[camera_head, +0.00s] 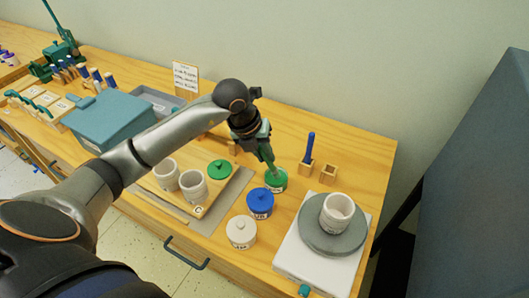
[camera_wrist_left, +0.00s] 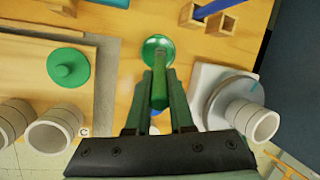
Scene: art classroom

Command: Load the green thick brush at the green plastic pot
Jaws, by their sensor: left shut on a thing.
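My left gripper (camera_head: 262,146) is shut on the green thick brush (camera_head: 268,158), which points down below the fingers. In the left wrist view, the green brush (camera_wrist_left: 159,82) runs between the fingers (camera_wrist_left: 158,105). The green plastic pot (camera_head: 277,182) stands on the table right under the gripper, without its lid on. It also shows in the wrist view (camera_wrist_left: 154,42). The brush's lower end is at the pot's mouth; its bristles are hidden, and I cannot tell how deep they are. A green lid (camera_head: 220,168) lies on a board to the left. My right gripper is not in view.
A blue pot (camera_head: 260,205) and a white pot (camera_head: 241,233) stand in front. A blue brush (camera_head: 309,147) stands in a wooden holder beside an empty one (camera_head: 328,175). A grey turntable (camera_head: 326,240) carries a white cup (camera_head: 338,211) at right. Two cups (camera_head: 193,188) stand left.

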